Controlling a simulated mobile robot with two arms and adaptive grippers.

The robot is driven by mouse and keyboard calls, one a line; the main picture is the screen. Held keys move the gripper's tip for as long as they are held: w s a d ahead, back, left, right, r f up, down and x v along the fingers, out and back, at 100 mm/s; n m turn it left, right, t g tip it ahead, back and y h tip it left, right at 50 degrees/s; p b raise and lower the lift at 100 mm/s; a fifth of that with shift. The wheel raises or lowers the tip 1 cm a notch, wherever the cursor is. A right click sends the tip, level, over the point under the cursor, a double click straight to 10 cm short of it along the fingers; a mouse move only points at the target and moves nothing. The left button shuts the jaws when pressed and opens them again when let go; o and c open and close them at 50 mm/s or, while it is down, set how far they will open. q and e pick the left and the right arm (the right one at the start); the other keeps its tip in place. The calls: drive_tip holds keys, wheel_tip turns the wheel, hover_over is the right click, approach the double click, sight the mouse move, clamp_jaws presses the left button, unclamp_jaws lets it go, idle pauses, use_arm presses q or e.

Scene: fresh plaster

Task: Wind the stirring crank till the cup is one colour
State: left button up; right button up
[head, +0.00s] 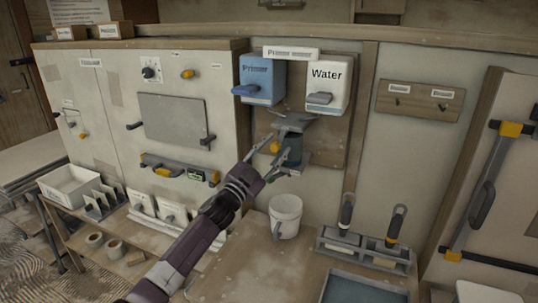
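The primer mixer is on a wooden wall board (328,143), under the blue Primer box (262,80) and the white Water box (327,84). A dark cup (292,150) sits in the grey mixer frame (296,122). The colour of its contents cannot be told. A yellow knob (275,147), seemingly the crank's handle, shows on the cup's left. My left gripper (283,155) is open in front of the mixer, its fingers spread around the knob's area. Whether they touch it cannot be told. My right gripper is out of view.
A white bucket (285,216) stands on the bench (245,268) below the mixer. A grey rack (365,250) with two upright tools is right of it, behind a blue-grey tray (362,290). A cabinet (222,88) stands left. The front bench has bare room.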

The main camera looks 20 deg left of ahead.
use_arm(q)
drive_tip(key=v, duration=1.2)
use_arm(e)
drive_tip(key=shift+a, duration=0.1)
use_arm(q)
drive_tip(key=shift+w, duration=0.1)
